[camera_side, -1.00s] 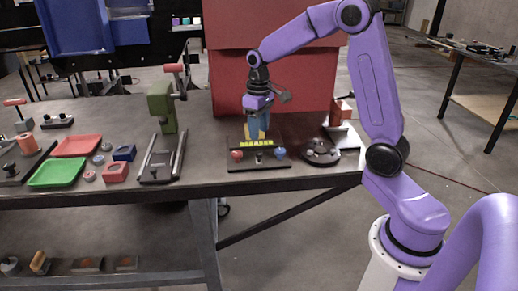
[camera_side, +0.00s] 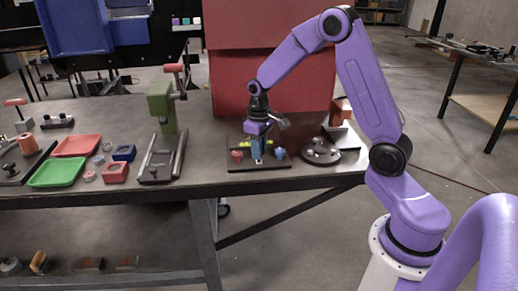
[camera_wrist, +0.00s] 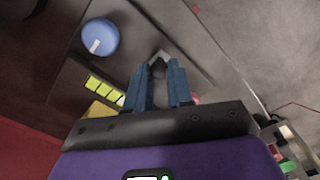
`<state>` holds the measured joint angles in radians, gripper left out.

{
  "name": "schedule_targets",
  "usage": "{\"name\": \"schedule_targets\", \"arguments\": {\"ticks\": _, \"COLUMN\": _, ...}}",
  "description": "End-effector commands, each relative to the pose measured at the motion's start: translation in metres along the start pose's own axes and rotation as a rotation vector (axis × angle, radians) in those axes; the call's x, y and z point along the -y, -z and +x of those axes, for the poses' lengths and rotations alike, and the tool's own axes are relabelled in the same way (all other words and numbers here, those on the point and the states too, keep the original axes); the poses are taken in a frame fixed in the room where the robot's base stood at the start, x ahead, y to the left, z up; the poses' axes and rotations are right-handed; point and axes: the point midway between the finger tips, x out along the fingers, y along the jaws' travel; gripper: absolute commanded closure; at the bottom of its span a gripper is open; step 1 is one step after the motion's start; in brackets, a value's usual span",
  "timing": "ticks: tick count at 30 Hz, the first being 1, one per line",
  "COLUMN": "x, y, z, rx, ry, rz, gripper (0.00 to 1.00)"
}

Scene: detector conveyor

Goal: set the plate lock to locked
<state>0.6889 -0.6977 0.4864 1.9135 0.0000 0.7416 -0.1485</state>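A dark panel (camera_side: 240,166) on the table carries a red knob (camera_side: 237,155) at left and a blue knob (camera_side: 279,153) at right. The blue knob, with a white mark, also shows in the wrist view (camera_wrist: 100,37). A small dark knob on a pale base, seemingly the plate lock (camera_wrist: 158,68), sits between my fingertips in the wrist view. My gripper (camera_side: 257,155) points down over the panel's middle, fingers apart on either side of that knob. I cannot tell whether they touch it. The red knob is mostly hidden behind a finger in the wrist view.
A row of yellow-green segments (camera_wrist: 105,90) lies beside my fingers. A round dark dial (camera_side: 320,150) stands right of the panel, a green press (camera_side: 161,105) to its left. A large red box (camera_side: 290,80) stands close behind.

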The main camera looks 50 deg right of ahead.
Motion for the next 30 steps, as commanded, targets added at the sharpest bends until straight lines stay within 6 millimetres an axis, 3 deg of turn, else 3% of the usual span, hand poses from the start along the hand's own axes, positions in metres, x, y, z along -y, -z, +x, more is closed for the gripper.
{"name": "schedule_targets", "arguments": {"ticks": 6, "x": -0.002, "y": 0.001, "z": 0.000, "rx": 0.000, "ry": 0.000, "rz": 0.001, "gripper": 1.00}}
{"name": "schedule_targets", "arguments": {"ticks": 15, "x": -0.026, "y": 0.020, "z": 0.000, "rx": -0.001, "ry": 0.000, "rz": 0.001, "gripper": 1.00}}
{"name": "schedule_targets", "arguments": {"ticks": 24, "x": -0.029, "y": 0.022, "z": -0.001, "rx": -0.006, "ry": -0.003, "rz": 0.000, "gripper": 1.00}}
{"name": "schedule_targets", "arguments": {"ticks": 25, "x": -0.029, "y": 0.022, "z": -0.001, "rx": -0.007, "ry": -0.003, "rz": 0.000, "gripper": 0.75}}
{"name": "schedule_targets", "arguments": {"ticks": 27, "x": -0.029, "y": 0.022, "z": -0.001, "rx": -0.008, "ry": -0.003, "rz": 0.000, "gripper": 0.53}}
{"name": "schedule_targets", "arguments": {"ticks": 30, "x": -0.029, "y": 0.021, "z": -0.001, "rx": -0.005, "ry": -0.002, "rz": 0.000, "gripper": 0.52}}
